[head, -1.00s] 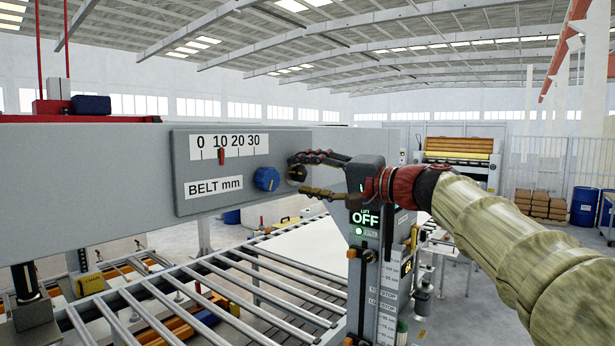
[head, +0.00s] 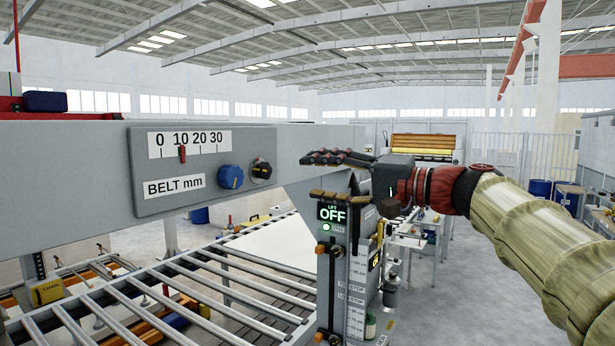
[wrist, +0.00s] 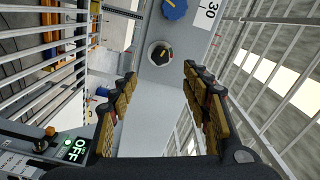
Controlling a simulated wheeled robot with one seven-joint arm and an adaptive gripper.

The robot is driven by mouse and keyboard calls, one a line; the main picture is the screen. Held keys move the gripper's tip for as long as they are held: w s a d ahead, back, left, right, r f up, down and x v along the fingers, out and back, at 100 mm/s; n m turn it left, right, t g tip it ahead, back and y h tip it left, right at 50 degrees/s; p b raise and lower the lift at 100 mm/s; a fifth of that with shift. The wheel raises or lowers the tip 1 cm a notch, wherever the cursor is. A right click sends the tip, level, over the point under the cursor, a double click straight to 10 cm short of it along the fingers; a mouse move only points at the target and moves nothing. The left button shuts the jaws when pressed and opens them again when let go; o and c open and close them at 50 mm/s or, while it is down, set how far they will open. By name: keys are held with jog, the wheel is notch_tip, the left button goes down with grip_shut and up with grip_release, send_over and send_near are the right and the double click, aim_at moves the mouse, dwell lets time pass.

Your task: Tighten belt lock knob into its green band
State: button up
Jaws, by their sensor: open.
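The belt lock knob (head: 261,170) is a small dark knob with a yellow mark on the grey belt panel (head: 150,205), right of a larger blue knob (head: 231,177). In the wrist view the lock knob (wrist: 160,53) has a coloured rim with red and green at its right side; the exact pointer reading is too small to tell. My gripper (head: 312,176) is open and empty, right of the knob and apart from it. In the wrist view its fingers (wrist: 160,72) are spread, with the knob beyond the tips and between their lines.
A BELT mm scale (head: 190,142) with a red marker near 10 sits above the knobs. A lift control post (head: 340,270) with a lit OFF display stands just below my gripper. Rollers (head: 220,290) run below the panel.

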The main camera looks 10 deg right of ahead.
dwell(0.3)
jog(key=a+r+m+p, duration=0.25)
jog(key=r+p, duration=0.25)
jog(key=p, duration=0.6)
jog(key=m+p, duration=0.4)
jog(key=m, duration=0.7)
send_near(267, 170)
jog(key=x, duration=0.2)
jog(key=p+x, duration=0.2)
jog(key=x, duration=0.5)
jog(key=shift+w+a, duration=0.15)
jog(key=c, duration=0.3)
jog(key=c, duration=0.7)
